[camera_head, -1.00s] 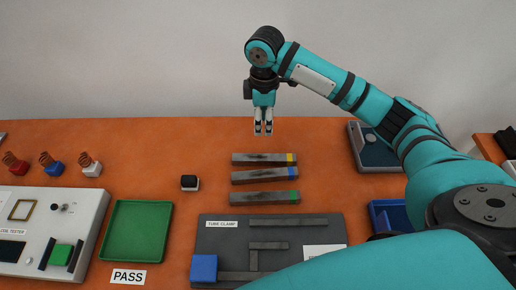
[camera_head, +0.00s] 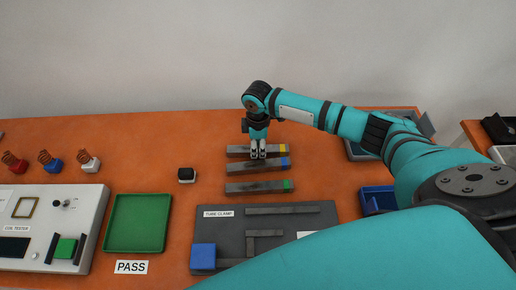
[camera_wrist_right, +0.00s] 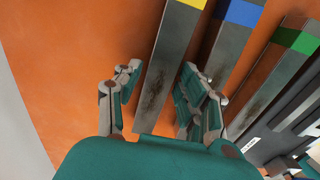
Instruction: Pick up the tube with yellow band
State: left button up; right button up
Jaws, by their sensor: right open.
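The tube with yellow band (camera_head: 238,150) is a dark grey bar lying on the orange table, the farthest of three parallel tubes. Its yellow band is at its right end; it also shows in the right wrist view (camera_wrist_right: 168,75). My right gripper (camera_head: 258,156) points down over the middle of this tube. In the right wrist view my open right gripper (camera_wrist_right: 155,90) has one finger on each side of the yellow-banded tube, the right finger between it and the blue-banded tube (camera_head: 258,168). I cannot tell whether the fingers touch the tube. My left gripper is not in view.
The green-banded tube (camera_head: 258,188) lies nearest of the three. A dark tube clamp board (camera_head: 230,232) is in front, with a green tray (camera_head: 138,222) and coil tester (camera_head: 50,225) to its left.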

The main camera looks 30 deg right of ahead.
jog(key=shift+f, duration=0.5)
grip_shut()
jog(key=shift+r, duration=0.15)
jog(key=shift+r, duration=0.6)
notch_tip(320, 180, up, 2)
jog(key=shift+s+d+r+b, duration=0.1)
jog(key=shift+d+b, duration=0.05)
jog(key=shift+b, duration=0.45)
jog(key=s+d, duration=0.2)
jog(key=s, duration=0.2)
jog(key=s+d+r+b, duration=0.1)
jog(key=s+d, duration=0.2)
jog(key=s, duration=0.2)
jog(key=s+d+b, duration=0.1)
jog(key=s+d, duration=0.2)
jog(key=s, duration=0.1)
jog(key=shift+s+d+r, duration=0.1)
jog(key=shift+s+r, duration=0.1)
jog(key=shift+r, duration=0.05)
